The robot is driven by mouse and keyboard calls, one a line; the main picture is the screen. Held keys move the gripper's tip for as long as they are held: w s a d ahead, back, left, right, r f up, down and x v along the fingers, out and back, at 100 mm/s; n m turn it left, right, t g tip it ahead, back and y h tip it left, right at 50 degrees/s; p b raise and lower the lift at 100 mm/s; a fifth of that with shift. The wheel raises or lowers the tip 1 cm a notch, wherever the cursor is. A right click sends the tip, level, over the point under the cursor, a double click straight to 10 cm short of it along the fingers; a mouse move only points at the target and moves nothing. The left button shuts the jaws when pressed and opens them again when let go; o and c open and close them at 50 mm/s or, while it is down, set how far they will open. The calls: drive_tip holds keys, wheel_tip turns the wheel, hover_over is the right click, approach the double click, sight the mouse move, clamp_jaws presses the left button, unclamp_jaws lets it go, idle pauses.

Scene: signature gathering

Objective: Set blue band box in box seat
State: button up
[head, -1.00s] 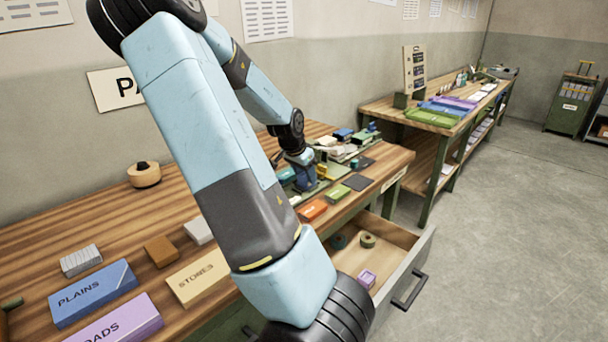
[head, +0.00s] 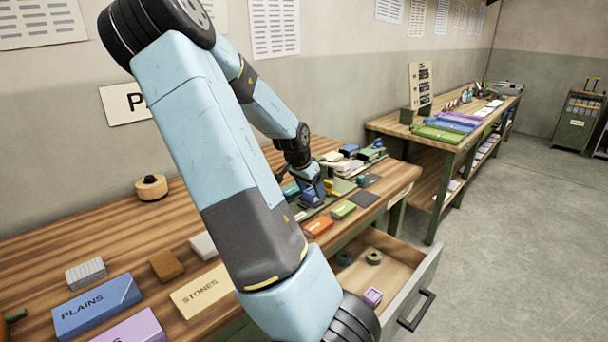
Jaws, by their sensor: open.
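My gripper (head: 312,194) is small and low over the far part of the wooden bench, at the near side of a cluttered green tray or fixture (head: 345,184). Its jaws are open, but my arm and the clutter partly hide what lies between or below them. A small box with a blue top (head: 348,149) is at the back of the fixture, beside pale boxes; I cannot tell whether it is the blue band box. I cannot make out the box seat.
Orange (head: 318,226) and green (head: 343,210) boxes lie along the bench front. An open drawer (head: 408,290) juts out below, holding tape rolls and a purple item. The large blue PLAINS box (head: 97,308) and tan STONES box (head: 203,291) lie nearer. Floor at right is clear.

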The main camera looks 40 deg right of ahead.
drive_tip(key=shift+v, duration=5.55)
drive_tip(key=s+a+f+n+t+y, duration=0.15)
drive_tip(key=a+n+y, duration=0.45)
drive_tip(key=a, duration=0.7)
drive_tip(key=s+a+r+n+t, duration=0.2)
drive_tip(key=s+a+r+n, duration=0.3)
drive_tip(key=s+a, duration=0.3)
drive_tip(key=s+a+r+n+t+h, duration=0.1)
drive_tip(key=s+a+r+n, duration=0.5)
drive_tip(key=s+a+r, duration=0.2)
drive_tip(key=shift+s+a+t, duration=0.2)
drive_tip(key=shift+a+t, duration=0.15)
drive_tip(key=shift+a, duration=0.65)
drive_tip(key=shift+r, duration=0.15)
